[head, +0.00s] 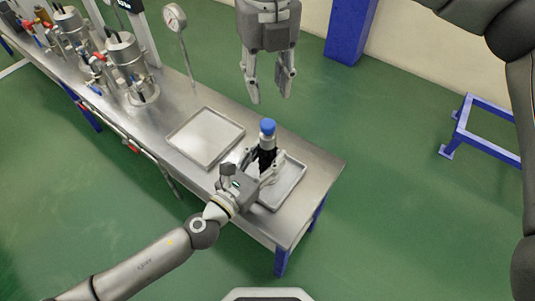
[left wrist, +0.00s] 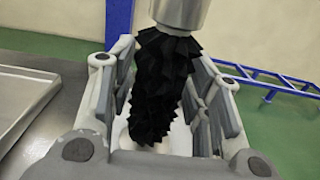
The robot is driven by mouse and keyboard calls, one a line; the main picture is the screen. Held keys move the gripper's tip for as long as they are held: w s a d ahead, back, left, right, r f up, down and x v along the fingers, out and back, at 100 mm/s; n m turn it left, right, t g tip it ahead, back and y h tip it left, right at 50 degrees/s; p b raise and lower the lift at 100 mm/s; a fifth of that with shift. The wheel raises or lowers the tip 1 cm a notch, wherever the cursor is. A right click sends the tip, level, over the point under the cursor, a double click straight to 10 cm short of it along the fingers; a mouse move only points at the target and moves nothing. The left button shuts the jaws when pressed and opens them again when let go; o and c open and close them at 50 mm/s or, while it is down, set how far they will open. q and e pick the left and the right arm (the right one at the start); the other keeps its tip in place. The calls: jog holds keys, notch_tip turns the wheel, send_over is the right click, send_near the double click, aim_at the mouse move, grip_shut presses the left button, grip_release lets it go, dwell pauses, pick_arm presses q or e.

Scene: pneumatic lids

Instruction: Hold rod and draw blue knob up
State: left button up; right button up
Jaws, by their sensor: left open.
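The blue knob (head: 267,126) tops an upright rod at the right end of the steel bench. Below it is a metal collar, seen from below in the left wrist view (left wrist: 180,12). Under the collar the rod is a black, pleated sleeve (head: 266,158), which also shows in the left wrist view (left wrist: 160,85). My left gripper (head: 262,172) is open, with its fingers on both sides of the black sleeve; its fingers also show in the left wrist view (left wrist: 160,70). My right gripper (head: 270,95) is open and empty, pointing down above and behind the knob. The rod's foot is hidden.
The steel bench (head: 325,165) carries an empty tray (head: 190,158) and a second tray (head: 296,180) around the rod's foot. Metal vessels (head: 125,55) and a gauge (head: 174,17) stand further left.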

pick_arm(q)
jog(key=shift+w+d, duration=0.1)
jog(key=shift+w, duration=0.1)
grip_shut()
